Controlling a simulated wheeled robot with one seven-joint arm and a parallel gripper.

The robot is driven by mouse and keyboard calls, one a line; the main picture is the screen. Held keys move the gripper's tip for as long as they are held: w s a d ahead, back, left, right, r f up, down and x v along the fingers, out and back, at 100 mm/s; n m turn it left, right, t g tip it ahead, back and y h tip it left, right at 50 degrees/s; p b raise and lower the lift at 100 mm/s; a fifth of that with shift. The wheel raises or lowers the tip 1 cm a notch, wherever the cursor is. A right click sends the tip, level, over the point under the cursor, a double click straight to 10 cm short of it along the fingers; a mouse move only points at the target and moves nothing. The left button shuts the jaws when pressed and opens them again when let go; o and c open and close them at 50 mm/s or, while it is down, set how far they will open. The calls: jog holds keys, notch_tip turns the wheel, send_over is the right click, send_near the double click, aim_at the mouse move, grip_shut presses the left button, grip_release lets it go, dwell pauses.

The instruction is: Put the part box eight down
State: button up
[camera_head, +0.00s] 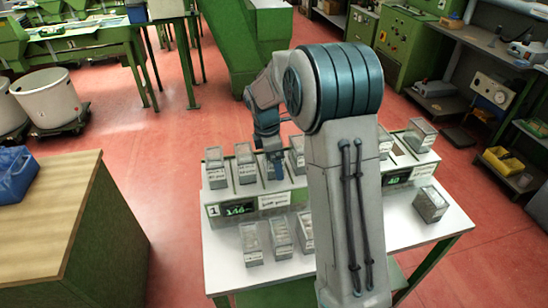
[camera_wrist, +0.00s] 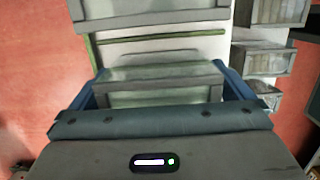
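Several clear part boxes with small labels stand on the white table. In the head view, my gripper (camera_head: 273,163) points down at the raised back tier, between a labelled box (camera_head: 245,164) on its left and another box (camera_head: 297,156) on its right. In the wrist view, the blue fingers of my gripper (camera_wrist: 165,95) stand on both sides of a clear grey part box (camera_wrist: 155,73) and appear shut on it. Its number cannot be read, and whether it rests on the tier or hangs just above it cannot be told.
The white table (camera_head: 225,268) bears a raised tier with a display (camera_head: 239,209) marked 1. Several boxes, one of them a lower box (camera_head: 281,238), stand in front. A box (camera_head: 430,205) stands apart at the right. A wooden-topped cabinet (camera_head: 50,225) is at the left.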

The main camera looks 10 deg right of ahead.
jog(key=r, duration=0.4)
jog(key=a+r, duration=0.1)
jog(key=r, duration=0.6)
jog(key=shift+a+r, duration=0.35)
jog(key=shift+a, duration=0.05)
jog(key=shift+r, duration=0.25)
jog(key=s+d+f+m+t+y, duration=0.1)
jog(key=s+m, duration=0.8)
jog(key=s, duration=0.5)
jog(key=s+f+m+t, duration=0.1)
jog(key=s+m+t, duration=0.1)
jog(key=s+m, duration=0.7)
jog(key=s, duration=0.5)
jog(key=shift+d+y, duration=0.35)
jog(key=shift+y, duration=0.05)
